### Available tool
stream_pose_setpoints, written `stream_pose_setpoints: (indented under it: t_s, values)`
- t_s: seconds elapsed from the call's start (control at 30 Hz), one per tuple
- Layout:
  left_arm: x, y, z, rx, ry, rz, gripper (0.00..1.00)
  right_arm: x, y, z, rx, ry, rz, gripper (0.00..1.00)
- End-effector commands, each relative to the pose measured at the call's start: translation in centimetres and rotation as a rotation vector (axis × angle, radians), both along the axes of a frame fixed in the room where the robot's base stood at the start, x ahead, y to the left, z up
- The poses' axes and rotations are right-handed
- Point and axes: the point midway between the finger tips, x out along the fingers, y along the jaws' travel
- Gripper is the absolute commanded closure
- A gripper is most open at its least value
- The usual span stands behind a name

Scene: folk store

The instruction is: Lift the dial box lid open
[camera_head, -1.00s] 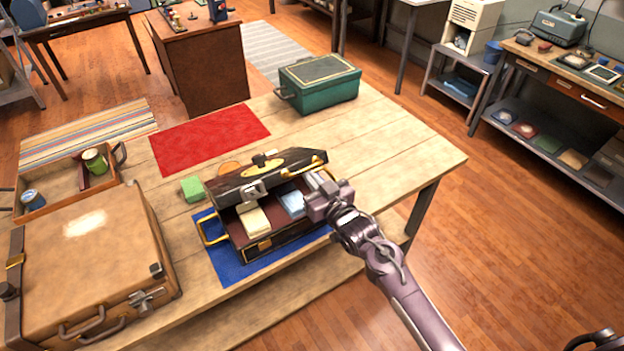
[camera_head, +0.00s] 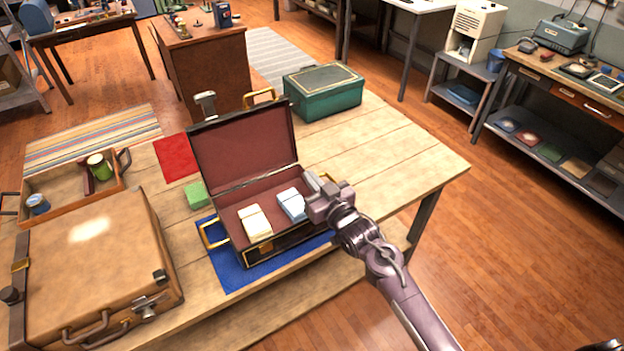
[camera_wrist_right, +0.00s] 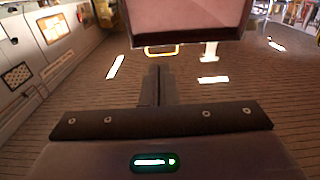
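The dial box (camera_head: 283,243) is a dark case with a maroon lining, standing on a blue mat (camera_head: 228,272). Its lid (camera_head: 243,150) stands open, upright at the back, with the lining facing forward. Inside lie a cream block (camera_head: 255,222) and a pale blue block (camera_head: 291,204). My right gripper (camera_head: 314,183) is over the box's right end, in front of the lid and apart from it. In the right wrist view its fingers (camera_wrist_right: 158,82) look together with nothing between them, and the lid (camera_wrist_right: 190,20) shows beyond. My left gripper is not in view.
A large tan case (camera_head: 85,265) and an open tray (camera_head: 60,208) with cans stand to the left. A green block (camera_head: 196,195) lies beside the box. A red mat (camera_head: 175,157) lies behind. A green box (camera_head: 323,92) stands at the back. The table's right side is clear.

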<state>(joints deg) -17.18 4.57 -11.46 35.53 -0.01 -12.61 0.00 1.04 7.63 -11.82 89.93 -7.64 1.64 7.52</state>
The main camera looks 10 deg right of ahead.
Motion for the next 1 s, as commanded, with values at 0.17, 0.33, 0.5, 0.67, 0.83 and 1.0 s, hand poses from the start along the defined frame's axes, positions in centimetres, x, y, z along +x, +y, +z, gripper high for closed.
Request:
stream_pose_setpoints:
  t_s: [0.17, 0.33, 0.5, 0.67, 0.83, 1.0]
  values:
    - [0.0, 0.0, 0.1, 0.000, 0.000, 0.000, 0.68, -0.1, 0.0, 0.0, 0.000, 0.000, 0.000, 1.00]
    - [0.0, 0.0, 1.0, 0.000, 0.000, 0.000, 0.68, -1.2, -0.5, 0.2, -0.001, 0.002, 0.000, 1.00]
    - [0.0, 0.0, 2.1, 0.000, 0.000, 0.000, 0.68, -2.9, -1.1, 0.2, -0.002, 0.002, 0.000, 1.00]
    - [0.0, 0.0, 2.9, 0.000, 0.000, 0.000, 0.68, -4.4, -1.6, 0.2, -0.001, 0.002, 0.000, 1.00]
    - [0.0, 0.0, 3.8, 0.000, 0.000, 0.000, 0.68, -6.0, -2.1, 0.2, -0.001, 0.002, 0.000, 1.00]
    - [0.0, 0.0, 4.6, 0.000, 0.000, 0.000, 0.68, -7.6, -2.7, 0.2, -0.001, 0.002, 0.000, 1.00]
